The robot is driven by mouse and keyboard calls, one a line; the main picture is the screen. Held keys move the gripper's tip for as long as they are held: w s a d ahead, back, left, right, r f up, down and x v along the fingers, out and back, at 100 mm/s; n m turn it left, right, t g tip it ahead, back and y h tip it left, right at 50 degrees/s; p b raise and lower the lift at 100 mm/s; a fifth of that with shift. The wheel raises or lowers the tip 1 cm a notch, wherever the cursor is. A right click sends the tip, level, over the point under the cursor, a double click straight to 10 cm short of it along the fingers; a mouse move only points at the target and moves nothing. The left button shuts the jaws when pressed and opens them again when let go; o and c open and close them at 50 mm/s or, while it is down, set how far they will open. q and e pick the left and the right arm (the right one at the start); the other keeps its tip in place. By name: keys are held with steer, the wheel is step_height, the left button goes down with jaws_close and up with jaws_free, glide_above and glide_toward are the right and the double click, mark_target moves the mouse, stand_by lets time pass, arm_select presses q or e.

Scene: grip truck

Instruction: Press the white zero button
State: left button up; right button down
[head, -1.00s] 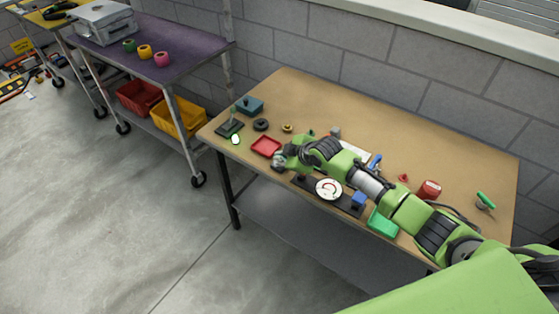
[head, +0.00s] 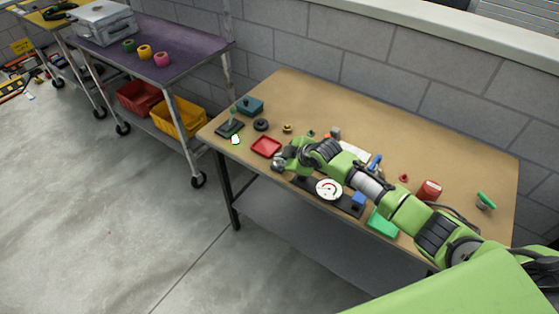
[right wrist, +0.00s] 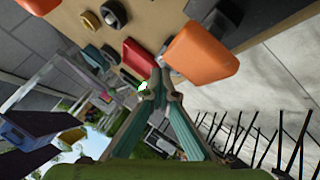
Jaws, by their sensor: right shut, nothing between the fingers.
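A black board (head: 348,207) near the front edge of the table bears a round white dial (head: 329,190) and a blue block (head: 358,200). A small white piece (head: 235,140) lies by a dark green stand at the table's left end; a white spot (right wrist: 143,86) shows beyond the fingertips in the right wrist view. I cannot tell which white part is the zero button. My right gripper (head: 279,164) is over the front edge, between the red tray and the board. Its fingers (right wrist: 158,86) are shut and empty. My left gripper is not in view.
The red tray (head: 266,146) lies left of the gripper. A green tray (head: 382,224) and a red container (head: 429,190) are further right. An orange block (right wrist: 200,52) looms close in the wrist view. My right arm crosses the table.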

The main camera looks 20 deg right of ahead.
steer(key=shift+r+p, duration=0.3)
step_height(320, 180, up, 6)
steer(key=p, duration=0.5)
steer(key=shift+r, duration=0.1)
stand_by(0.4)
stand_by(0.3)
